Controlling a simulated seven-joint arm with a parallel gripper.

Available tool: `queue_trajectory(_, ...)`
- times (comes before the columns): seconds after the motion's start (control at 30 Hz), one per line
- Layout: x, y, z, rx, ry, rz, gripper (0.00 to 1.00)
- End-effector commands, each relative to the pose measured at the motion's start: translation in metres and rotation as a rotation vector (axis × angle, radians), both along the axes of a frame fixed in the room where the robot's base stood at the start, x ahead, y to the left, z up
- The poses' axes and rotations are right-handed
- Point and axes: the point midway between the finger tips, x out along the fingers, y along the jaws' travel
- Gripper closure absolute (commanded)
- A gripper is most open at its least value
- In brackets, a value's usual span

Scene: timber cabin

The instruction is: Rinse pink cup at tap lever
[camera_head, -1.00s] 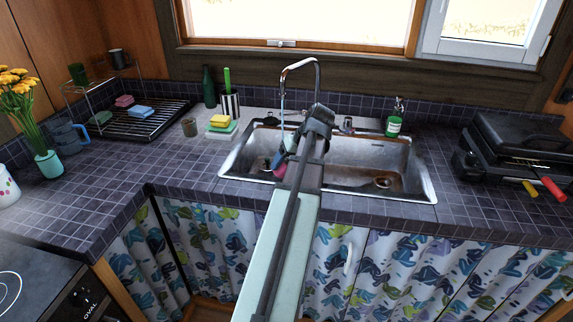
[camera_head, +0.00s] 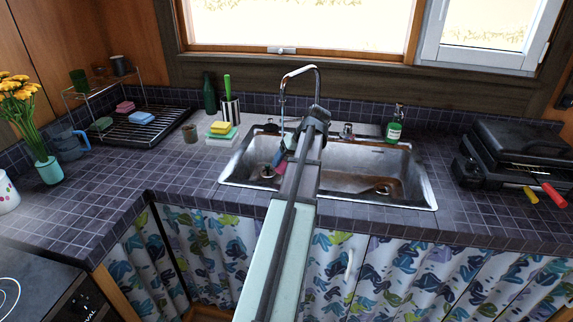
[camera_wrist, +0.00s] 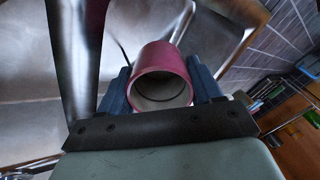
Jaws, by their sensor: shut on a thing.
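The pink cup (camera_wrist: 160,62) sits between the two blue fingers of my gripper (camera_wrist: 163,88) in the wrist view, its open mouth facing the camera and its inside looking empty. In the head view the cup (camera_head: 279,158) is tilted over the left basin, below the spout of the tap (camera_head: 301,70), partly hidden by my arm. My gripper is shut on it. A small tap lever (camera_head: 347,130) stands behind the sink, right of the spout. I cannot tell whether water is running now.
The metal sink (camera_head: 408,175) has two basins. A green soap bottle (camera_head: 394,128) stands behind it at the right. A black grill (camera_head: 510,150) is at the far right.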

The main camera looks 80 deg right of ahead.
Motion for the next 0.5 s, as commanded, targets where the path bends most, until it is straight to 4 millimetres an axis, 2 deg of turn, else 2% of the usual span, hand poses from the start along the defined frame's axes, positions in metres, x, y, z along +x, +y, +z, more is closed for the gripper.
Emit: queue_trajectory(0.5,0.008,-0.042,-0.008,0.000,0.000,0.000,0.70)
